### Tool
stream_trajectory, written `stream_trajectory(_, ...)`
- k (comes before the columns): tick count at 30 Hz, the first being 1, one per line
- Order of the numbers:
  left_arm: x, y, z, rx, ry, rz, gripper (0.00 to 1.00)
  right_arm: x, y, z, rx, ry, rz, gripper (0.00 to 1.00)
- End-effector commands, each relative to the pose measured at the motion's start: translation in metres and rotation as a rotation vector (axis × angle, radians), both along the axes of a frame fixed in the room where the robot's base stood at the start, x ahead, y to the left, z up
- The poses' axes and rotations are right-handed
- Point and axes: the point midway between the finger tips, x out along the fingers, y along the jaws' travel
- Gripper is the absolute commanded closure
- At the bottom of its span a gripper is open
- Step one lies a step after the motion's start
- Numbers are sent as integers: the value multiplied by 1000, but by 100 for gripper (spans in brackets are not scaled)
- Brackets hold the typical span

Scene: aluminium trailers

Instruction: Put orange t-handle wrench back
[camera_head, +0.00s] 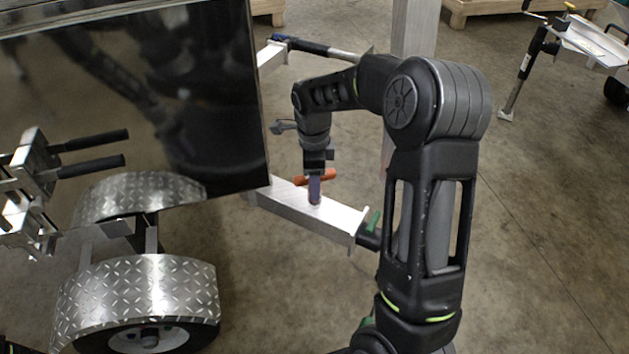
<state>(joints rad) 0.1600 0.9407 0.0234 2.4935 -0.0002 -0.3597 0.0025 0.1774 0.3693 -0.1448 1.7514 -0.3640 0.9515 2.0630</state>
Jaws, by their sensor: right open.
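The orange t-handle wrench (328,175) shows as a short orange bar just above the trailer's aluminium beam (300,208). My right gripper (315,190) points down at the beam, with a finger in front of the orange bar. The gripper is open, and the bar shows on both sides of that finger. Whether the finger touches the bar cannot be told. The wrench's shaft is hidden behind the gripper or in the beam. My left gripper is not in view.
A shiny black trailer box (130,95) with a diamond-plate fender (140,295) and wheel fills the left. Two black-handled clamps (90,155) sit in front of it. Another trailer (590,40) stands at the top right. Floor at the right is clear.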

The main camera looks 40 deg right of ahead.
Motion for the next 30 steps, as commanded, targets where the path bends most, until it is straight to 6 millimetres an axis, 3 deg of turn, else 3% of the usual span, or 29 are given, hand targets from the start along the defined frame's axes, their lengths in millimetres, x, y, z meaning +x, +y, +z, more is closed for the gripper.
stream_trajectory(5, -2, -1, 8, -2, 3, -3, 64, 1, 0, 23, -1, -3, 0, 49)
stream_trajectory(18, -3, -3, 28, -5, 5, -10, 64, 2, 1, 106, 0, -2, -1, 49)
stream_trajectory(30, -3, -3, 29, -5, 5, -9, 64, 1, 1, 117, 0, 0, 0, 49)
